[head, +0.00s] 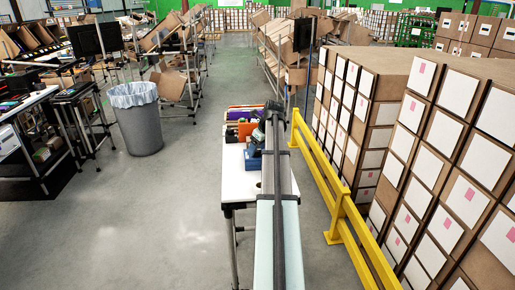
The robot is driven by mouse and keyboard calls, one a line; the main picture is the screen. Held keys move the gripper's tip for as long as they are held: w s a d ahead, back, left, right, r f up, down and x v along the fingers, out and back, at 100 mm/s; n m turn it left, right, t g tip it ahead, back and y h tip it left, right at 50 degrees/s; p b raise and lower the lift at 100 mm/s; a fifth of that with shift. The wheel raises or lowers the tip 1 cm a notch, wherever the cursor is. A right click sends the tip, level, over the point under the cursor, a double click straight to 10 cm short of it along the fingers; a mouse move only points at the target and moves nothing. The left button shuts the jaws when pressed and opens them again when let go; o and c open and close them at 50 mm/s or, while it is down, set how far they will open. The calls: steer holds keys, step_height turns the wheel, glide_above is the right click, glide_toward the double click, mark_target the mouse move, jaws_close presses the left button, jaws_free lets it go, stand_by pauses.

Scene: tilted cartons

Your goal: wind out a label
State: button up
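I cannot make out my gripper in the head view. No label and no label roll can be told apart at this size. A white-topped table (236,186) stands in the middle, with several small things at its far end. Among them are an orange item (246,131) and a blue item (253,164), too small to name surely. A long grey and dark structure runs from the bottom edge along the table's right side and hides part of the top.
A yellow rail (335,190) runs right of the table, before stacked cartons with white and pink labels (440,160). A grey bin (138,120) with a clear liner stands left. Racks of tilted cartons (275,50) stand behind. Floor left of the table is clear.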

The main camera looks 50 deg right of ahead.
steer(key=c, duration=1)
steer(key=shift+o, duration=0.2)
steer(key=shift+n, duration=0.4)
steer(key=n+y, duration=0.1)
steer(key=n, duration=0.2)
steer(key=shift+d, duration=0.2)
steer(key=n+y, duration=0.1)
steer(key=n, duration=0.1)
steer(key=n+g+y, duration=0.1)
steer(key=n, duration=0.1)
steer(key=shift+w+d+n, duration=0.1)
steer(key=shift+w+n, duration=0.05)
steer(key=shift+n, duration=0.15)
steer(key=n+g+y, duration=0.1)
steer(key=n, duration=0.3)
steer(key=shift+w, duration=0.1)
steer(key=shift+n+g, duration=0.7)
steer(key=shift+n, duration=0.9)
